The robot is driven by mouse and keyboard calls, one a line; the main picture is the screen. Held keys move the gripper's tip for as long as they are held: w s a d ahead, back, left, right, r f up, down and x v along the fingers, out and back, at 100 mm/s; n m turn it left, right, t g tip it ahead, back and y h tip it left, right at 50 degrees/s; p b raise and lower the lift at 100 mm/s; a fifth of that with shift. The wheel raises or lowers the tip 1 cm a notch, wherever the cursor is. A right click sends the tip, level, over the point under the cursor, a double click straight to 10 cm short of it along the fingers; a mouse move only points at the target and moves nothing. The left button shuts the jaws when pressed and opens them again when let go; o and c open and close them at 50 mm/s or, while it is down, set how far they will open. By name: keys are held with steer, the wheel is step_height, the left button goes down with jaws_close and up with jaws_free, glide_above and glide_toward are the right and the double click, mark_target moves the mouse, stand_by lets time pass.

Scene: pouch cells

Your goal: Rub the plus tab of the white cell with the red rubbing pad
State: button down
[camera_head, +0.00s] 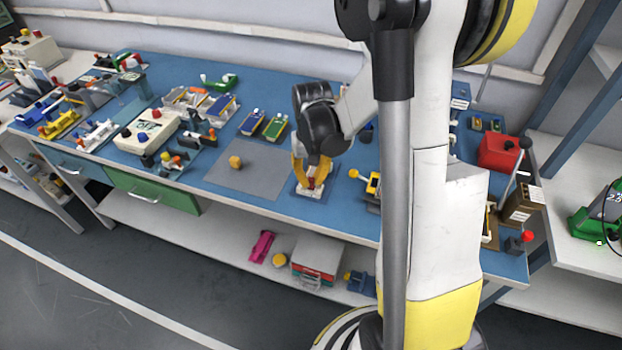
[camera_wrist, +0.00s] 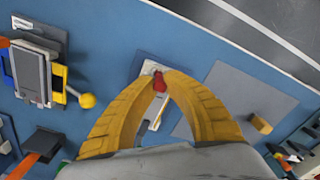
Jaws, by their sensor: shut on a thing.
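My gripper (camera_head: 313,172) has yellow fingers pointing down over the blue bench. In the wrist view my gripper (camera_wrist: 160,78) is shut on the red rubbing pad (camera_wrist: 160,82), a small red piece between the fingertips. The pad also shows as a bit of red in the head view (camera_head: 312,183). Directly below it is the white cell (camera_head: 305,192), lying on a blue-grey plate (camera_head: 325,197). The white cell also shows under the fingertips in the wrist view (camera_wrist: 149,70). The fingers and pad hide part of the cell, and I cannot tell whether the pad touches the plus tab.
A grey mat (camera_head: 243,180) with an orange-yellow block (camera_head: 235,162) lies left of the cell. Two cells, blue (camera_head: 252,122) and green (camera_head: 275,127), lie behind the mat. A yellow-handled device (camera_head: 372,184) stands close on the right. The bench's front edge is near.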

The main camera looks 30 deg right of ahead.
steer(key=shift+f, duration=0.2)
steer(key=shift+s+d, duration=0.5)
steer(key=shift+s, duration=0.15)
steer(key=shift+w+a+b, duration=0.3)
steer(key=shift+w+a, duration=0.2)
steer(key=shift+w, duration=0.15)
steer(key=shift+s+d, duration=0.5)
steer(key=shift+s, duration=0.15)
steer(key=shift+w+a, duration=0.5)
steer(key=shift+w, duration=0.15)
stand_by(0.4)
